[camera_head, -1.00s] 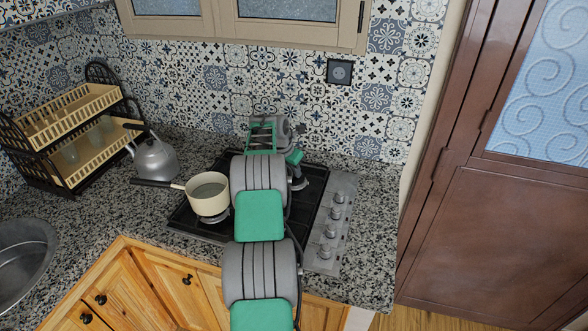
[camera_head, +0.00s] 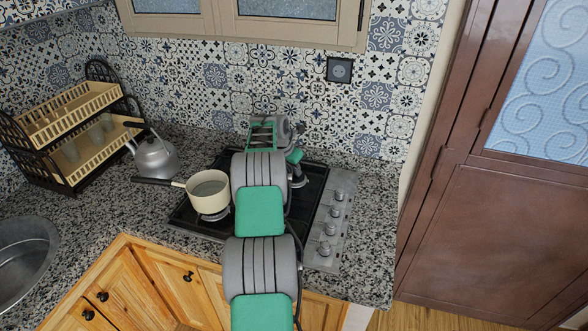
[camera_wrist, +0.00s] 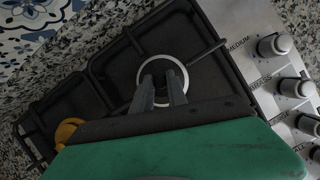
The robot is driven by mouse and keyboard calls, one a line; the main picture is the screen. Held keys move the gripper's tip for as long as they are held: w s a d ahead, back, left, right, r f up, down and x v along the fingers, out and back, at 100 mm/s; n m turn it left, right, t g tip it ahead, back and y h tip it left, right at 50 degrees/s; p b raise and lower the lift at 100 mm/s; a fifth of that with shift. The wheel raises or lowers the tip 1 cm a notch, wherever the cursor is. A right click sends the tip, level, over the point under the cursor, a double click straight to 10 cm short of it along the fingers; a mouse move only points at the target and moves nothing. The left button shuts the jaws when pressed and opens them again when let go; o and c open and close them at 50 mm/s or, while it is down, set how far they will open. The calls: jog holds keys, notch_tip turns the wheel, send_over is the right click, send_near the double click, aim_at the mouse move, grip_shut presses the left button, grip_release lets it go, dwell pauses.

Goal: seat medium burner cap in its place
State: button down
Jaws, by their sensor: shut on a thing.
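In the wrist view my gripper (camera_wrist: 162,78) is over the hob at the burner place beside the MEDIUM label. Its two fingers are close together, shut on the dark medium burner cap (camera_wrist: 160,69), which is partly hidden by them. A pale metal ring (camera_wrist: 163,54) shows around the fingertips. I cannot tell whether the cap rests on the burner or is just above it. In the head view the hob (camera_head: 349,190) is on the counter, and my arm hides the fingertips and cap.
A cream saucepan (camera_head: 208,202) stands on the hob's left side. A kettle (camera_head: 155,160) and a dish rack (camera_head: 75,150) are farther left. Knobs (camera_wrist: 274,45) line the hob's right side. A yellow-orange thing (camera_wrist: 68,132) shows left of my gripper.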

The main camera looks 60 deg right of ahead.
jog(key=c, duration=1.2)
grip_release()
jog(key=shift+c, duration=0.2)
jog(key=shift+o, duration=0.5)
jog(key=o, duration=0.3)
notch_tip(320, 180, up, 3)
jog(key=shift+f+p, duration=0.1)
jog(key=shift+p, duration=1.15)
jog(key=shift+r, duration=2.15)
